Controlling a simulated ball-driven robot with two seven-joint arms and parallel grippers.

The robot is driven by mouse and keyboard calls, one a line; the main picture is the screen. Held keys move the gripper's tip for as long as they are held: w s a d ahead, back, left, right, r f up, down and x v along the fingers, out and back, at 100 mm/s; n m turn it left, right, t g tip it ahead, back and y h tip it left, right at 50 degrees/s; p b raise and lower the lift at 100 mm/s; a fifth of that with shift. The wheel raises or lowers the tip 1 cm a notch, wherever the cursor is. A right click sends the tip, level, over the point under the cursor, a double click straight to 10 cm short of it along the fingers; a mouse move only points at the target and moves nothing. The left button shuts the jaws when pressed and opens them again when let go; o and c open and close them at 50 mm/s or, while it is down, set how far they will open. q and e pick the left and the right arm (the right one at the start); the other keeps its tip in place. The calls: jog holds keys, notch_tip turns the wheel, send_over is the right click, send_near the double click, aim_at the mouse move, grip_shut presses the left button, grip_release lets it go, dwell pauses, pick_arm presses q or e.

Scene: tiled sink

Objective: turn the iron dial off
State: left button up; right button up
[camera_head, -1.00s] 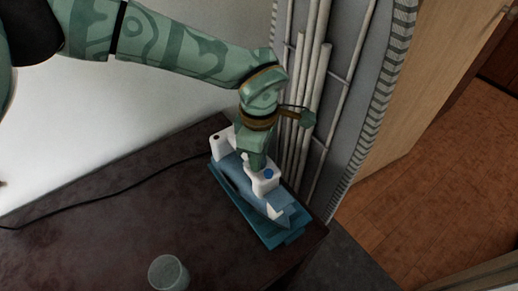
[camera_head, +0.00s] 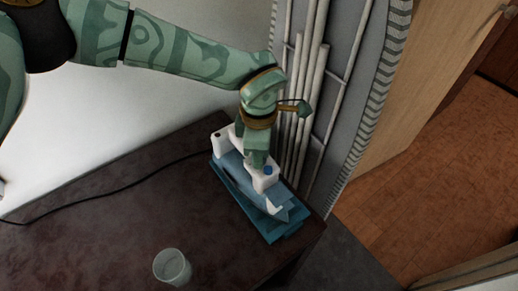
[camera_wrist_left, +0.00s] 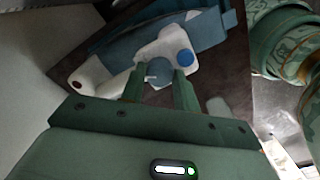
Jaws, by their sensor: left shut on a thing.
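A white and blue iron (camera_head: 227,142) lies on a teal stand (camera_head: 272,236) near the right corner of the dark table. My left gripper (camera_head: 256,163) reaches down onto the iron's top from above. In the left wrist view, the iron (camera_wrist_left: 93,72) shows beyond the fingers. The round blue-grey iron dial (camera_wrist_left: 160,69) sits between the fingertips of the left gripper (camera_wrist_left: 161,75), which is shut on it. A brighter blue button (camera_wrist_left: 185,57) is beside the dial. The gripper hides the dial in the head view. My right gripper is not seen.
A clear glass (camera_head: 172,267) stands at the table's front. A black cord (camera_head: 110,191) runs left from the iron across the dark table (camera_head: 115,235). Upright pale pipes (camera_head: 307,110) stand close behind and right of my left wrist.

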pick_arm(q)
jog(key=o, duration=1)
jog(key=shift+r, duration=0.1)
notch_tip(320, 180, up, 16)
jog(key=p, duration=0.3)
jog(key=shift+p, duration=0.4)
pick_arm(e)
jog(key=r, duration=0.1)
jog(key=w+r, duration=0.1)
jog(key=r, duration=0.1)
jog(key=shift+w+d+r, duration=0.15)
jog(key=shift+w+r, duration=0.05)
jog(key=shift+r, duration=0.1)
